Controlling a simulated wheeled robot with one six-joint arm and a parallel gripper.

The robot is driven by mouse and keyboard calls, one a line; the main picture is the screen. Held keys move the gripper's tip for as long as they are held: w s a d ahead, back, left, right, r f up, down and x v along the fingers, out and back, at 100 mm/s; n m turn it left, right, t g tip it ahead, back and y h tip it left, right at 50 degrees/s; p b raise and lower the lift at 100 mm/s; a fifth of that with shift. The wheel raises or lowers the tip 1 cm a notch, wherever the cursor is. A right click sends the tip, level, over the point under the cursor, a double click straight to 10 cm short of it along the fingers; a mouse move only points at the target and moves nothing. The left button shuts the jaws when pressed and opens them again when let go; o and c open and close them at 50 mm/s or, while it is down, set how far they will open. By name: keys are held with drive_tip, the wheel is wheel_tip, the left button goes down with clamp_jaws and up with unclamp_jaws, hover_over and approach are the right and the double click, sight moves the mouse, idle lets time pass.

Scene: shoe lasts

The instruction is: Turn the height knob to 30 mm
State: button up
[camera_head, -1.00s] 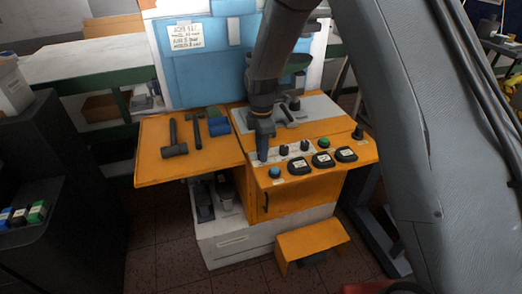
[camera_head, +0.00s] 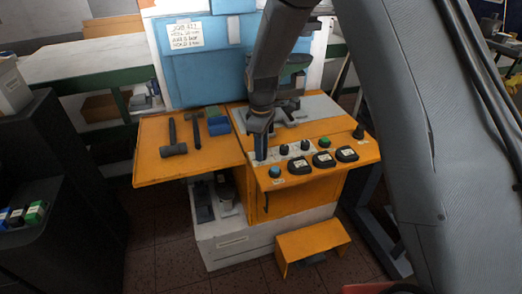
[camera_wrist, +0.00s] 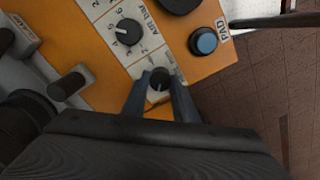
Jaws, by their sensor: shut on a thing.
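My gripper (camera_head: 260,155) points down at the left end of the machine's white label strip. In the wrist view my gripper (camera_wrist: 160,82) has one finger on each side of a small dark round knob (camera_wrist: 159,78) and is shut on it. The print beside this knob is partly covered and too small to read, so I cannot confirm its name or setting. A second black knob (camera_wrist: 129,32) with a white pointer and a numbered scale sits beside it. In the head view the held knob is hidden behind my gripper.
A blue button (camera_head: 275,172) is just in front of my gripper, with several black labelled parts to its right. A green button (camera_head: 323,142) is further right. A mallet (camera_head: 173,138) and a hammer (camera_head: 195,130) lie on the orange side table (camera_head: 150,165).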

drive_tip(key=m, duration=0.5)
drive_tip(key=shift+m, duration=2.5)
drive_tip(key=o, duration=1)
drive_tip(key=shift+o, duration=0.2)
drive_tip(key=shift+r, duration=0.15)
wheel_tip(320, 180, up, 8)
drive_tip(key=shift+f+b, duration=0.2)
drive_tip(key=shift+b, duration=1)
drive_tip(key=shift+d, duration=0.1)
